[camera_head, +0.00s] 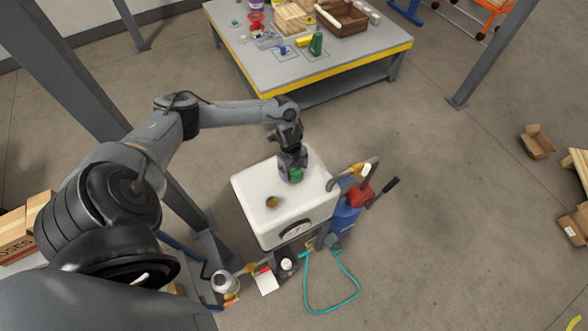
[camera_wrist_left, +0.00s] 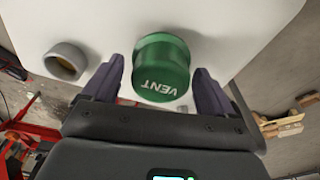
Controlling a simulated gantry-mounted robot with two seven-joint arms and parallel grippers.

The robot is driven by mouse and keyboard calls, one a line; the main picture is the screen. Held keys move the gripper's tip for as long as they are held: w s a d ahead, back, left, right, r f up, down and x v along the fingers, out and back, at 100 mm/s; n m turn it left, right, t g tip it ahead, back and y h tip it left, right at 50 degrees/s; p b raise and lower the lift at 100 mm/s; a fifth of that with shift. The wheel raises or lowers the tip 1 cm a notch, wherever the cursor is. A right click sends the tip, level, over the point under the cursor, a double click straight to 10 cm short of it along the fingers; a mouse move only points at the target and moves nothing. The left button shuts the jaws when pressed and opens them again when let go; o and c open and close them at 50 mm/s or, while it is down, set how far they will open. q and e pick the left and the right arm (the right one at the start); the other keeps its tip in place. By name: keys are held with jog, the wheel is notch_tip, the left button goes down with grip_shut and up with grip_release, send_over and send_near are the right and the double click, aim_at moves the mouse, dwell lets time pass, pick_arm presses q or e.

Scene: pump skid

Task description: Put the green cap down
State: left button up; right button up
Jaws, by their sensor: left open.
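The green cap (camera_head: 296,175), marked VENT, is on or just above the top of the white tank (camera_head: 250,186). In the left wrist view the cap (camera_wrist_left: 162,68) lies between the two fingers of my left gripper (camera_wrist_left: 160,85), with gaps at both sides. My left gripper (camera_head: 293,172) is open around the cap, over the tank top. I cannot tell whether the cap fully rests on the surface. An open round port (camera_head: 272,202) is on the tank top, left of the cap; it also shows in the left wrist view (camera_wrist_left: 66,62). My right gripper is not in view.
A pipe with a yellow part (camera_head: 355,170) and a red part (camera_head: 360,194) stand close at the tank's right. A teal hose (camera_head: 357,283) lies on the floor. A grey table (camera_head: 360,58) with several items stands at the back. The tank top around the port is clear.

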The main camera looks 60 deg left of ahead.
pick_arm(q)
notch_tip(320, 180, up, 11)
jog(key=a+b, duration=0.1)
jog(key=w+d+f+n+t+h, duration=0.1)
jog(key=d+t, duration=0.2)
jog(key=d, duration=1.2)
jog(key=w+d+f+n+t+h, duration=0.1)
jog(key=d+f+t, duration=0.15)
jog(key=d, duration=1.15)
jog(key=s+a+r+n+g+y, duration=0.1)
jog(key=s+r+n, duration=0.1)
jog(key=s+n, duration=0.4)
jog(key=s+a+r+n+g+y, duration=0.1)
jog(key=s+a+r+n+y, duration=0.1)
jog(key=s+n, duration=0.3)
jog(key=s+r, duration=0.1)
jog(key=s, duration=0.2)
jog(key=shift+s+r+n, duration=0.15)
jog(key=shift+n, duration=0.25)
